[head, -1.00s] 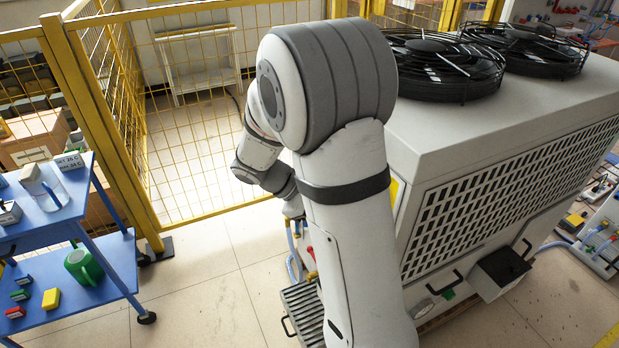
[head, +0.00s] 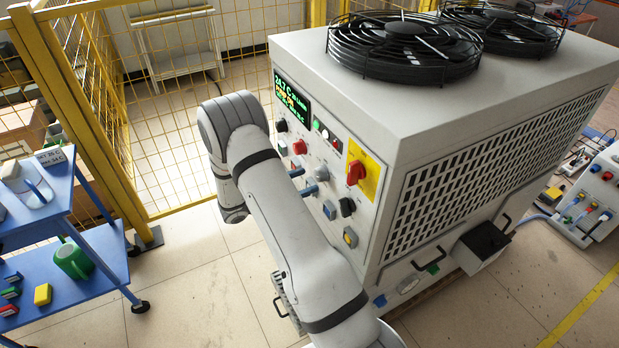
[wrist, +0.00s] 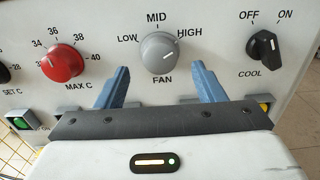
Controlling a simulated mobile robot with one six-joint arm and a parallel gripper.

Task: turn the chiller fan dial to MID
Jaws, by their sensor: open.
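The chiller fan dial (wrist: 160,52) is a grey round knob labelled FAN, with LOW at its left, MID above and HIGH at its right. I cannot tell its setting surely from its small pale mark. In the head view the grey dial (head: 322,174) sits on the chiller's front panel. My gripper (wrist: 160,66) is open and empty, its two blue fingers either side of the dial's lower part with gaps between. In the head view the blue fingers of my gripper (head: 303,181) show close to the panel; my arm hides the rest.
A red MAX C knob (wrist: 62,62) is left of the fan dial, and a black COOL switch (wrist: 264,48) is right. The chiller (head: 345,100) carries a red rotary switch (head: 355,172). A yellow fence (head: 60,90) and blue cart (head: 100,250) stand to the left.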

